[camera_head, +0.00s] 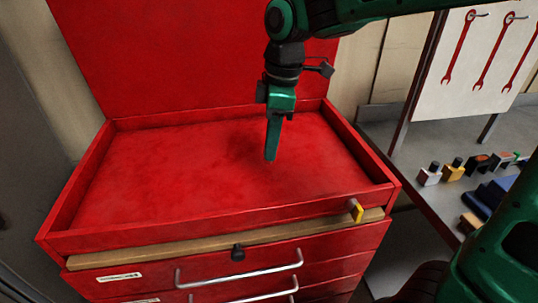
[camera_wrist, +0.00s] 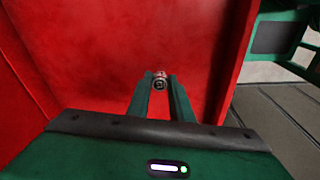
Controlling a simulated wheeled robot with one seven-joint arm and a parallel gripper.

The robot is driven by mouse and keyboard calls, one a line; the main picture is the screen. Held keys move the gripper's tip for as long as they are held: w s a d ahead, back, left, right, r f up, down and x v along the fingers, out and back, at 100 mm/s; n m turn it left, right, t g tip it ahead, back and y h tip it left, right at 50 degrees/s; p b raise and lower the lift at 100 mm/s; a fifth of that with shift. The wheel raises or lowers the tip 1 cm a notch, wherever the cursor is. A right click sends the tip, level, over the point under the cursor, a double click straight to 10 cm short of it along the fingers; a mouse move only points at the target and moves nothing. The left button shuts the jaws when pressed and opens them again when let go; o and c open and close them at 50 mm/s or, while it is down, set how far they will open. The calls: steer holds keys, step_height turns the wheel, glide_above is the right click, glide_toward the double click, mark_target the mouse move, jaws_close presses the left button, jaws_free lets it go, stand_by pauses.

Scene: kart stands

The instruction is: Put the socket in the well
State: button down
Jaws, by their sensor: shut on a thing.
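The well is the red, open, shallow top of the tool chest (camera_head: 170,180), with its lid raised behind; its visible floor is bare. My gripper (camera_head: 271,156) points down over the well, right of its middle; its height above the floor is hard to tell. In the wrist view my gripper (camera_wrist: 160,90) is shut on a small silver socket (camera_wrist: 159,81), held between the fingertips, its round end facing the camera. In the head view the socket cannot be made out at the fingertips.
The raised red lid (camera_head: 190,60) stands behind the well. A wooden strip (camera_head: 160,249) and drawers with metal handles (camera_head: 240,269) are below its front rim. At right, a grey bench (camera_head: 425,195) holds several small blocks under a board with red wrenches (camera_head: 480,60).

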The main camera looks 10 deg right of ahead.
steer(key=shift+f, duration=1.85)
steer(key=shift+f, duration=0.1)
steer(key=c, duration=1.6)
jaws_free()
steer(key=r, duration=0.4)
steer(key=d+r, duration=0.1)
steer(key=r, duration=0.7)
steer(key=shift+s+d+r, duration=0.1)
steer(key=shift+s+d, duration=0.1)
